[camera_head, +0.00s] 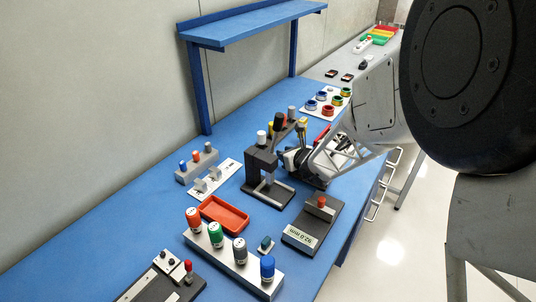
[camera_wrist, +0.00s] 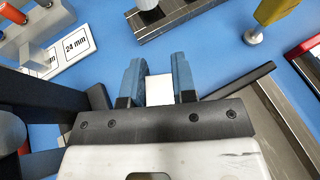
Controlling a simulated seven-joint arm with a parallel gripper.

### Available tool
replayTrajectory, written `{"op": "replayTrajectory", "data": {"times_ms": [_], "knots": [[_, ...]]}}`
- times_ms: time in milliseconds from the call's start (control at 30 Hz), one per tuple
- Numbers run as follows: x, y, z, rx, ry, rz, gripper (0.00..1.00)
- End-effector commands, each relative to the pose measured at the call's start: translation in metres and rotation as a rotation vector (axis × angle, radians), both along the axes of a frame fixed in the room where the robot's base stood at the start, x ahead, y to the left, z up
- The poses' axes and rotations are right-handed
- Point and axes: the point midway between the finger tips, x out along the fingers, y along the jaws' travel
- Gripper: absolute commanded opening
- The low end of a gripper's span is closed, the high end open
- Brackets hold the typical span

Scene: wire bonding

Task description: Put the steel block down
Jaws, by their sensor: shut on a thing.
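In the wrist view my gripper (camera_wrist: 158,78) has its two blue fingers shut on a pale, bright steel block (camera_wrist: 159,90), which shows between them. The block's lower part is hidden by the gripper body. In the head view my gripper (camera_head: 296,160) is low over the blue bench, just right of a black stand (camera_head: 262,163). The block cannot be made out there, and I cannot tell whether it touches the bench.
An orange tray (camera_head: 224,214), a rack with several coloured caps (camera_head: 232,262) and a gauge reading 92.0 mm (camera_head: 305,236) stand nearer. In the wrist view a yellow-handled tool (camera_wrist: 272,14) and a labelled rack (camera_wrist: 72,48) flank the gripper. Blue bench shows ahead of the fingers.

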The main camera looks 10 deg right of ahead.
Motion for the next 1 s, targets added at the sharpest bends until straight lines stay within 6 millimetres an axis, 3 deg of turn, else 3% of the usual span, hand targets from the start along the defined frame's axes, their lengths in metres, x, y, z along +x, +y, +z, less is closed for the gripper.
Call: {"op": "replayTrajectory", "data": {"times_ms": [400,1000], "knots": [[0.045,0.045,0.0,-0.001,0.0,0.001,0.0],[0.051,0.051,-0.005,0.0,0.001,0.0,0.0]]}}
